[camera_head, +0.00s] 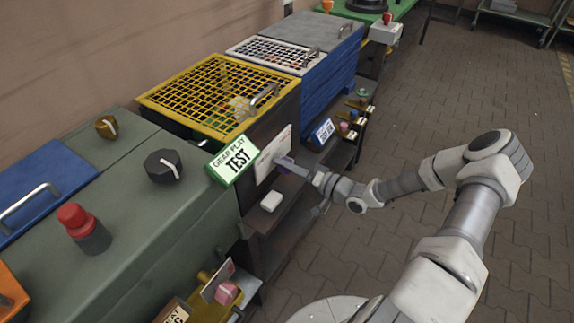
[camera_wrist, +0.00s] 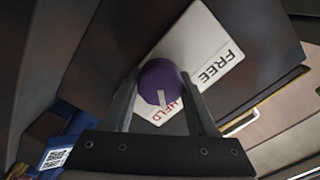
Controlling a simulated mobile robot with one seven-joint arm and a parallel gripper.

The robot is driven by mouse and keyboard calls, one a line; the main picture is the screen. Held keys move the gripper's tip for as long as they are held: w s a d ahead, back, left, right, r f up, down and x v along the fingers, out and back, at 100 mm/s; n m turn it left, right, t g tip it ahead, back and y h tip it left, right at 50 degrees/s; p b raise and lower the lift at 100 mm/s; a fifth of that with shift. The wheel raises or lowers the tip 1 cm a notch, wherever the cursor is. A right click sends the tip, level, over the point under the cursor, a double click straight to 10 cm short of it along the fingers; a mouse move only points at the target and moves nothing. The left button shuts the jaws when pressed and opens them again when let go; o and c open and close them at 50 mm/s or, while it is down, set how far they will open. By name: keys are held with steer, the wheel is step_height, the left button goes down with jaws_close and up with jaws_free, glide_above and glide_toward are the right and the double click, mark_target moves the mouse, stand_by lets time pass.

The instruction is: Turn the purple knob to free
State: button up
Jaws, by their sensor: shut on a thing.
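The purple knob (camera_wrist: 160,80) sits on a white plate (camera_wrist: 205,45) lettered FREE and, partly covered, what reads as HELD. The white mark on the knob points down in the wrist view, toward the partly covered word and away from FREE. My gripper (camera_wrist: 160,88) has one finger on each side of the knob and is shut on it. In the head view the purple knob (camera_head: 286,162) is mostly hidden by my gripper (camera_head: 290,166), which reaches in from the right to the plate on the cabinet front.
A green GEAR PLAY TEST sign (camera_head: 232,160) stands left of the plate. A yellow grid cover (camera_head: 210,92) tops the cabinet.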

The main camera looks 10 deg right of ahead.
steer(key=shift+n, duration=0.3)
steer(key=n+b, duration=0.2)
steer(key=n, duration=0.1)
steer(key=shift+f, duration=0.1)
steer(key=n+b, duration=0.2)
steer(key=n, duration=0.2)
steer(key=shift+b, duration=0.4)
steer(key=n+b, duration=0.2)
steer(key=n, duration=0.2)
steer(key=shift+n+b, duration=0.4)
steer(key=shift+s+n+b, duration=0.1)
steer(key=shift+n+b, duration=0.95)
steer(key=shift+n, duration=0.65)
steer(key=shift+r, duration=0.2)
steer(key=o, duration=1.4)
steer(key=shift+c, duration=0.2)
